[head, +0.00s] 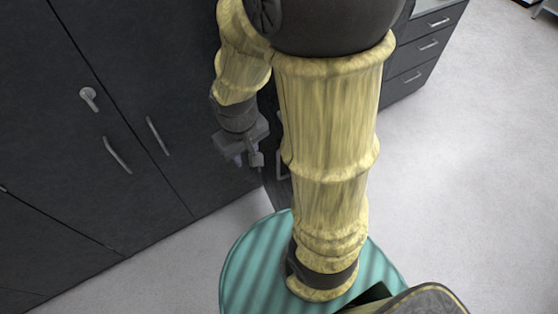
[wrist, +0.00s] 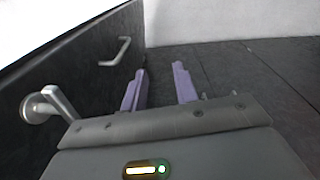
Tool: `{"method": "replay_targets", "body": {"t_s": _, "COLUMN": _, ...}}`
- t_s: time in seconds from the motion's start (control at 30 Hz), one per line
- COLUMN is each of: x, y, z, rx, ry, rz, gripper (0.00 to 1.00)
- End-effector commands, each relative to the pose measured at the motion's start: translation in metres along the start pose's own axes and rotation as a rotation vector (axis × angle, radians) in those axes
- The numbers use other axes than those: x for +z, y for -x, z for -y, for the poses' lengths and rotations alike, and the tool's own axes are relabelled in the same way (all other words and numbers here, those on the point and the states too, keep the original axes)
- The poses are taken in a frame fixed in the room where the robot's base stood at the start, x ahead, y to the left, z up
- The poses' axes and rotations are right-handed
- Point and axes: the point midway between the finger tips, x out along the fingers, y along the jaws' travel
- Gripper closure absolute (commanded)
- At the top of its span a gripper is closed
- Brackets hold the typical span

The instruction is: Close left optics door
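My gripper (head: 248,157) is in front of the dark cabinet fronts in the head view, left of my thick arm link. In the wrist view its two purple fingers (wrist: 159,88) are apart with nothing between them. A dark door panel (wrist: 85,70) stands along the left of the wrist view, at an angle to another dark surface. It carries a bar handle (wrist: 117,52) and a lever handle (wrist: 50,105). In the head view, a dark panel edge (head: 272,187) and handle show just beside the gripper, mostly hidden by my arm. I cannot tell whether the fingers touch the panel.
Dark cabinet doors (head: 60,150) fill the left of the head view, with bar handles and a lever handle (head: 88,97). A drawer unit (head: 425,65) stands at upper right. The pale floor (head: 470,180) on the right is clear.

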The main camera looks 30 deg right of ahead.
Motion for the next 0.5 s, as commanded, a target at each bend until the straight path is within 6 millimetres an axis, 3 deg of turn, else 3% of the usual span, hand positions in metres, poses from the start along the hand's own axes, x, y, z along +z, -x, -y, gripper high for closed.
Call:
{"method": "replay_targets", "body": {"t_s": 0.03, "x": 0.002, "y": -0.022, "z": 0.006, "rx": 0.012, "ry": 0.067, "rz": 0.067, "gripper": 0.71}}
{"method": "replay_targets", "body": {"t_s": 0.2, "x": 0.011, "y": -0.072, "z": 0.016, "rx": 0.092, "ry": 0.311, "rz": 0.311, "gripper": 0.71}}
{"method": "replay_targets", "body": {"t_s": 0.5, "x": 0.014, "y": -0.145, "z": 0.018, "rx": 0.348, "ry": 0.724, "rz": 0.723, "gripper": 0.71}}
